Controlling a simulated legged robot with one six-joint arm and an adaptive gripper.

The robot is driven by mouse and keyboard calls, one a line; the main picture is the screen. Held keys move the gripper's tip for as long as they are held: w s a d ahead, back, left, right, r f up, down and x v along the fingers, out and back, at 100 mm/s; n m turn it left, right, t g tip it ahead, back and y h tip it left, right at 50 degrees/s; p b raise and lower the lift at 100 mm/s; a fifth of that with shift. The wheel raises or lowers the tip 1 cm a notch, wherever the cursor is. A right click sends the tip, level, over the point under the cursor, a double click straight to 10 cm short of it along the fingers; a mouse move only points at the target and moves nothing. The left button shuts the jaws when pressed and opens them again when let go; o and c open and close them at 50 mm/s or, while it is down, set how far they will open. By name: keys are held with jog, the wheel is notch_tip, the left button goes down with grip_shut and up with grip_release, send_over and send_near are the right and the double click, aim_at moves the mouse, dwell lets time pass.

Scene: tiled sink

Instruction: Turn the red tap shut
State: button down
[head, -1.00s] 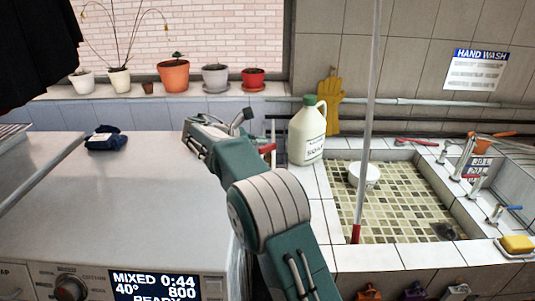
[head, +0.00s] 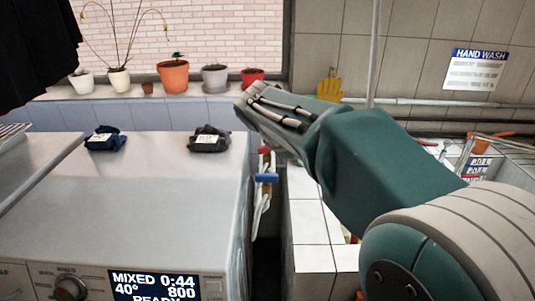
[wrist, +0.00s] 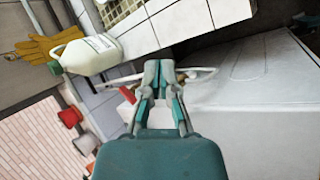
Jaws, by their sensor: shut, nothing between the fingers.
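The red tap handle (head: 264,150) shows in the gap between the white washing machine and the tiled sink, just below my arm. Part of it is covered. A blue tap handle (head: 267,178) sits just below it, with pale hoses hanging there. In the wrist view the red handle (wrist: 127,95) lies left of my gripper (wrist: 159,68), apart from the fingers in the picture. My gripper is shut and empty, its fingers in front of a pale hose. In the head view my arm hides most of the gripper.
The washing machine (head: 150,210) stands left, with two dark cloth bundles on top, one at its right (head: 209,139). The tiled sink edge (head: 310,225) is right of the gap. The soap jug (wrist: 88,55) stands near the gripper. Flower pots line the sill.

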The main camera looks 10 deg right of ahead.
jog(key=s+d+f+m+t+y, duration=0.1)
jog(key=s+m+y, duration=0.15)
jog(key=s, duration=0.45)
jog(key=s+f+m+t+y, duration=0.1)
jog(key=s+f+m, duration=0.15)
jog(key=s, duration=0.55)
jog(key=w+d+r+n+t, duration=0.2)
jog(key=w+n+t, duration=0.2)
jog(key=w+n, duration=0.45)
jog(key=w+d+r+n+t, duration=0.2)
jog(key=w+n+t, duration=0.1)
jog(key=w+n, duration=0.6)
jog(key=n+g+y, duration=0.1)
jog(key=n+y, duration=0.6)
jog(key=n, duration=1)
send_near(264, 153)
jog(key=x, duration=0.6)
jog(key=shift+w+f, duration=0.1)
jog(key=shift+f, duration=0.25)
jog(key=shift+w+a, duration=0.15)
jog(key=shift+w, duration=0.3)
